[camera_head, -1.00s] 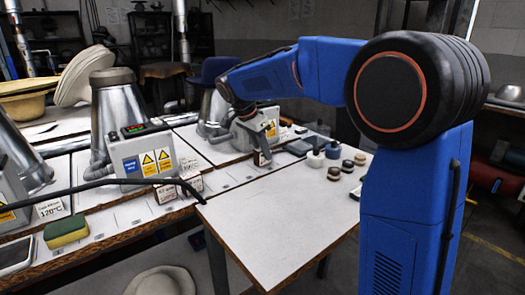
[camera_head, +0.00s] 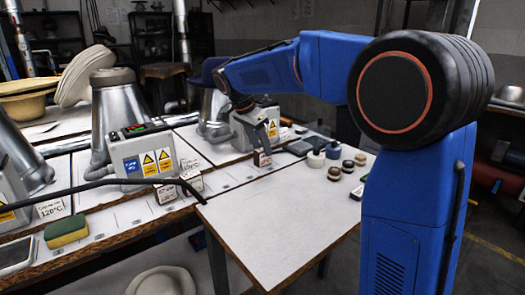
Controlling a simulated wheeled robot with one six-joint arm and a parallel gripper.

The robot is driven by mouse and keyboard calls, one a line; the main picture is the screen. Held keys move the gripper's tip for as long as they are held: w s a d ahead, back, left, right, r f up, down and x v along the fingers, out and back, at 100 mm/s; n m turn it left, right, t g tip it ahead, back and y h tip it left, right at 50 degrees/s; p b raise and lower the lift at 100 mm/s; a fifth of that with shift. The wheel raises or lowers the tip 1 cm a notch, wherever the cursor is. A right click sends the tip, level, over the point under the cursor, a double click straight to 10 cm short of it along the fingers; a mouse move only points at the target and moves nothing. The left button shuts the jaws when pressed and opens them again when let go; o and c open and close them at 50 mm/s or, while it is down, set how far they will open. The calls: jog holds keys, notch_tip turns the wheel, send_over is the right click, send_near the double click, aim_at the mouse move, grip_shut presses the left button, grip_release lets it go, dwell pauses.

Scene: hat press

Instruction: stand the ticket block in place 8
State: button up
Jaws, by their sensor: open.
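My gripper (camera_head: 267,145) is at the far end of the bench strip, in front of a grey control box. Its fingers look small and dark from here, and it is open. A small white ticket block (camera_head: 262,158) with dark print and a reddish-brown edge stands on the strip just below the fingers, apart from them as far as I can tell. The strip (camera_head: 228,177) has small marked places along the bench's front edge. Their numbers are too small to read, so I cannot tell which is place 8.
Other ticket blocks stand by the middle control box (camera_head: 143,160) and at left (camera_head: 50,208). A black cable (camera_head: 110,182) crosses the strip. A sponge (camera_head: 66,231) lies at front left. Small round pots (camera_head: 315,159) stand on the side table (camera_head: 275,215), whose near part is clear.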

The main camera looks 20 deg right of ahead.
jog(key=v, duration=0.9)
jog(key=shift+a+r, duration=0.15)
jog(key=shift+r, duration=0.1)
jog(key=shift+s, duration=0.2)
